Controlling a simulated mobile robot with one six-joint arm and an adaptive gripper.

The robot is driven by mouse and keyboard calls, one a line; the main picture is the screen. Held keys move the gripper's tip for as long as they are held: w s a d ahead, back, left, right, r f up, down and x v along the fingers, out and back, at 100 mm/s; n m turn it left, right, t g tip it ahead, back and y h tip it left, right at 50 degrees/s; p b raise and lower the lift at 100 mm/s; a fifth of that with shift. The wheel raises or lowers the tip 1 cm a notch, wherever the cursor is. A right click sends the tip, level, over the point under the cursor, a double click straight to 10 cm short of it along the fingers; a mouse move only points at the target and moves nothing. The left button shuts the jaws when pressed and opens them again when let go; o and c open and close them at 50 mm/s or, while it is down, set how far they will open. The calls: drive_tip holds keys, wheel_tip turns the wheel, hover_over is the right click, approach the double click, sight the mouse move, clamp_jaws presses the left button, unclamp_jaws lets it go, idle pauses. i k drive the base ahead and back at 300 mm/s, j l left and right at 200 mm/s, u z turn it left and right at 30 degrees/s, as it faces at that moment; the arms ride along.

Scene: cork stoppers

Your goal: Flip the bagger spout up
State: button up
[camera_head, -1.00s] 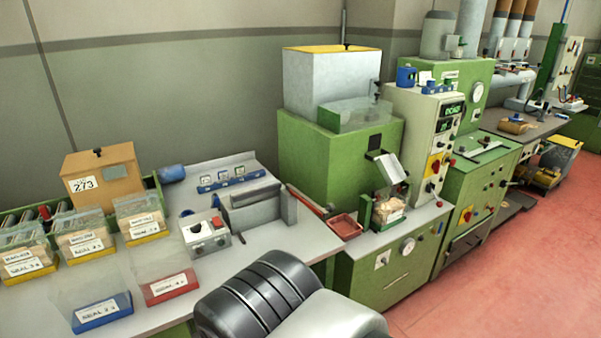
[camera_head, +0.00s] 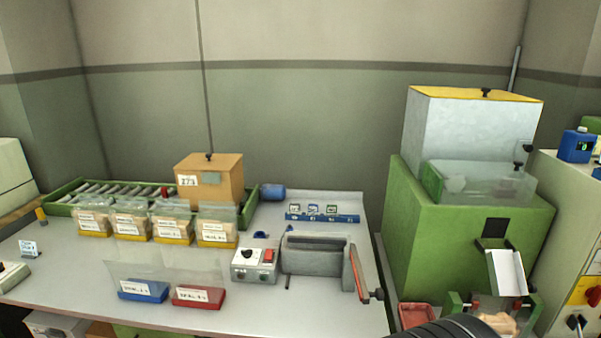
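The bagger is the green machine (camera_head: 425,235) at the right. Its spout, a white chute (camera_head: 507,272), hangs from the front below a dark square opening (camera_head: 496,228) and slopes down toward the front. A bag with tan contents (camera_head: 499,322) sits under the spout in a green holder, partly cut off by the bottom edge. My gripper is not in view; only a black ribbed part of my arm shows at the bottom, left of the bag.
A red tray (camera_head: 416,316) lies left of the spout. The grey bench (camera_head: 80,275) carries a sealer (camera_head: 316,256) with a red-edged lever, a control box (camera_head: 254,264), filled bags, a wooden box (camera_head: 209,181) and a roller rack. Clear bench lies in front of the sealer.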

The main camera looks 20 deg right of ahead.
sight(506, 273)
drive_tip(key=k+l, duration=0.1)
drive_tip(key=l, duration=0.9)
drive_tip(key=k+l+u, duration=0.1)
drive_tip(key=l, duration=0.4)
drive_tip(key=k+l, duration=0.1)
drive_tip(key=l, duration=0.4)
drive_tip(key=k+l+u, duration=0.1)
drive_tip(key=l, duration=0.4)
drive_tip(key=k+l, duration=0.15)
drive_tip(key=l, duration=0.35)
drive_tip(key=k+l, duration=0.1)
drive_tip(key=l, duration=0.4)
drive_tip(key=k+l+u, duration=0.1)
drive_tip(key=l, duration=0.35)
drive_tip(key=l+u, duration=0.2)
drive_tip(key=l, duration=0.15)
